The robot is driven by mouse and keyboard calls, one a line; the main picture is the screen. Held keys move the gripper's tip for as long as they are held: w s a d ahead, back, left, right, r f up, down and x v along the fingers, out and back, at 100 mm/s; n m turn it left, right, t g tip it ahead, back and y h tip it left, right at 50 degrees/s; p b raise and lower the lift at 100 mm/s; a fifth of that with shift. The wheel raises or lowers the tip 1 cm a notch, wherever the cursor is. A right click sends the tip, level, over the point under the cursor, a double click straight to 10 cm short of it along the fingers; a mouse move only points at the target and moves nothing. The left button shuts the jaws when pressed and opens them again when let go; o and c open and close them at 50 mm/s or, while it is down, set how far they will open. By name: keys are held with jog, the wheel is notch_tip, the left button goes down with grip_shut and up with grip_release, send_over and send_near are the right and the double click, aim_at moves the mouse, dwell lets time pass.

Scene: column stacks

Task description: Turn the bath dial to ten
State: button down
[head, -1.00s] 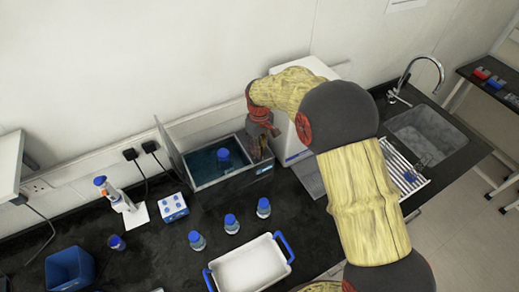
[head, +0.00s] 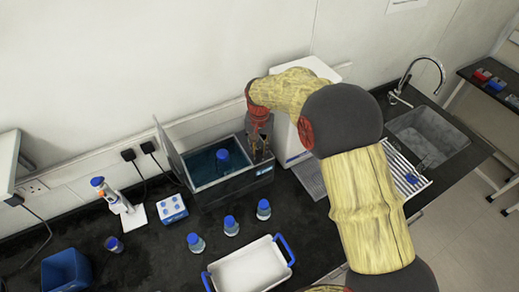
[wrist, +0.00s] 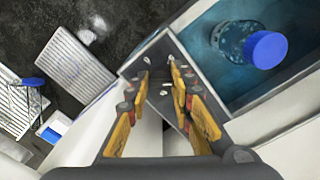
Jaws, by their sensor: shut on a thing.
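The water bath (head: 232,187) is a dark tank with blue water and a raised lid, against the wall. A blue-capped bottle (head: 222,158) stands in its water, and this bottle also shows in the wrist view (wrist: 262,47). My gripper (head: 259,153) points down at the bath's right end, over its grey top panel (wrist: 158,55). In the wrist view my gripper (wrist: 163,88) has its orange-padded fingers a gap apart, shut on the bath dial. The dial is mostly hidden between the fingers, and I cannot read its setting.
Three blue-capped bottles (head: 231,225) and a white tray with blue handles (head: 250,268) stand in front of the bath. A blue-and-white rack (head: 172,208) is at its left. A white machine (head: 296,140) stands close on the right, with a sink (head: 428,138) beyond.

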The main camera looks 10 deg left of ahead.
jog(key=shift+m, duration=1.1)
jog(key=c, duration=1.5)
grip_release()
jog(key=shift+c, duration=0.2)
notch_tip(320, 180, up, 12)
